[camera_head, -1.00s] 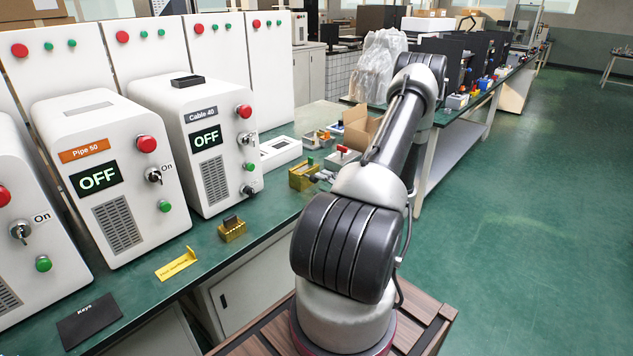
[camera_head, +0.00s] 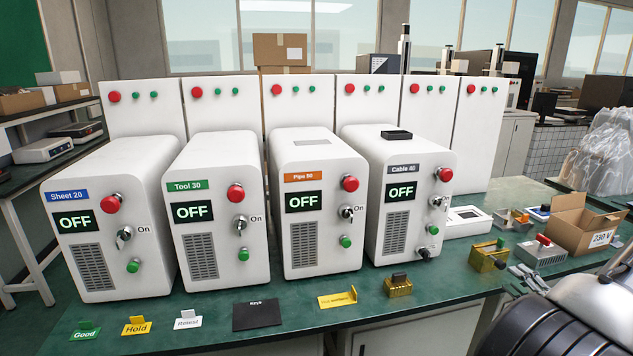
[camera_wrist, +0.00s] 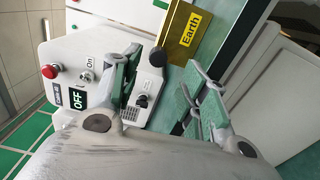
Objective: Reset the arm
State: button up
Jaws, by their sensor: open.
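My gripper (camera_wrist: 163,72) shows in the wrist view, with its two fingers apart and nothing seen between them. Behind the left finger is a white machine (camera_wrist: 62,65) with a display reading OFF, a red button and a key switch marked On. A gold block marked Earth (camera_wrist: 186,36) is just beyond the fingertips in the picture; its distance is hard to tell. In the head view, part of my arm (camera_head: 590,300) fills the lower right corner and my gripper is out of frame.
White machines Sheet 20 (camera_head: 105,225), Tool 30 (camera_head: 212,215), Pipe 50 (camera_head: 318,205) and Cable 40 (camera_head: 412,195) stand on the green bench, all reading OFF. Small tags, a black Keys card (camera_head: 257,315) and brass blocks lie before them. An open carton (camera_head: 575,222) stands at right.

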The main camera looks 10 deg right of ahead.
jog(key=s+a+f+n+g+y, duration=0.2)
jog(key=s+a+n+g+y, duration=0.15)
jog(key=a+n, duration=0.45)
jog(key=s+a+r+n+g+y, duration=0.65)
jog(key=s+a+n+g, duration=0.3)
jog(key=n, duration=0.85)
jog(key=s+a+r+n+g+h, duration=0.1)
jog(key=s+r+n+g+h, duration=0.15)
jog(key=r+n+h, duration=0.4)
jog(key=s+r+n+g+h, duration=0.2)
jog(key=r+n+g+h, duration=0.15)
jog(key=r+n, duration=0.6)
jog(key=w+a+r+n+t+h, duration=0.1)
jog(key=w+a+r+n+t, duration=0.1)
jog(key=a+r+n+t, duration=0.3)
jog(key=shift+w+a+r+n+h, duration=0.15)
jog(key=shift+a+r+n+h, duration=0.15)
jog(key=shift+a+r+n, duration=2.15)
jog(key=shift+d+f+n, duration=0.15)
jog(key=shift+d+n, duration=0.2)
jog(key=shift+d, duration=0.2)
